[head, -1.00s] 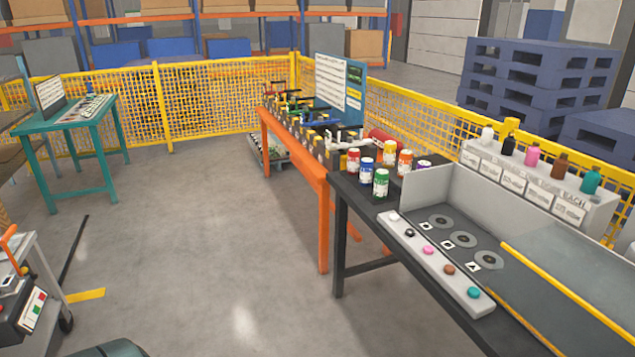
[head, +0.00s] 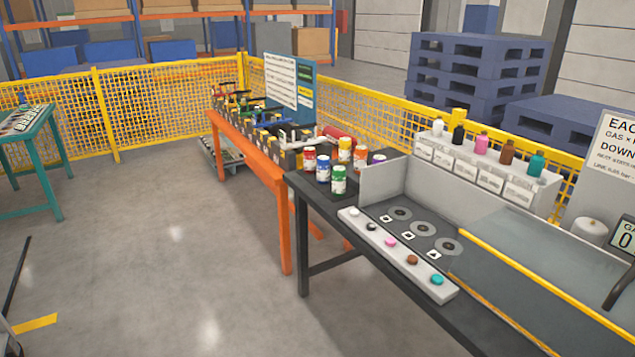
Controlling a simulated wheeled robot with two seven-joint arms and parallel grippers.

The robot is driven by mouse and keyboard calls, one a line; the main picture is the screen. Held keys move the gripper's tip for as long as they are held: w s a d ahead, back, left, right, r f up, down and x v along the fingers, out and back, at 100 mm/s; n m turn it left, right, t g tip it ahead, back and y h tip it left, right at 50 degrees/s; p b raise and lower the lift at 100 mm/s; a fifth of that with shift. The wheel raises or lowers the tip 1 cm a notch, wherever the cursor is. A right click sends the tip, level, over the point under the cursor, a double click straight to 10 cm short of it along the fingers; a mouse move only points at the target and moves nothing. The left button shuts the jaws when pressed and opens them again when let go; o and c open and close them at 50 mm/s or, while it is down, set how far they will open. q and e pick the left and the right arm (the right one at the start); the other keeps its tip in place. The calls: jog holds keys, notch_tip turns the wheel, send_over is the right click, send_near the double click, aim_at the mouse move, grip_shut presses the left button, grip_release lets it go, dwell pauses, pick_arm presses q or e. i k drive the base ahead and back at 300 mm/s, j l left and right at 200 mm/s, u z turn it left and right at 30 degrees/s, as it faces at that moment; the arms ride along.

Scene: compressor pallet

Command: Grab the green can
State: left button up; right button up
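The green can (head: 339,180) stands upright on the left end of the dark table (head: 318,189). It is the nearest of a small group of cans. A blue can (head: 323,168) stands just behind it to the left, and a red can (head: 309,160) stands farther left. A yellow can (head: 345,149) and an orange can (head: 360,160) stand behind it. A purple-topped can, partly hidden by the grey panel, is to the right. Neither of my grippers shows in the head view.
A grey upright panel (head: 386,180) stands right of the cans. A white strip with coloured buttons (head: 399,252) lies along the table's front edge. An orange bench (head: 262,167) adjoins at the left. The floor (head: 170,260) in front is clear.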

aim_at(339, 173)
jog(key=i+j+z, duration=0.1)
jog(key=i+z, duration=0.25)
jog(key=i+j+z, duration=0.2)
jog(key=z, duration=0.2)
jog(key=i+j+z, duration=0.35)
jog(key=k+l, duration=0.05)
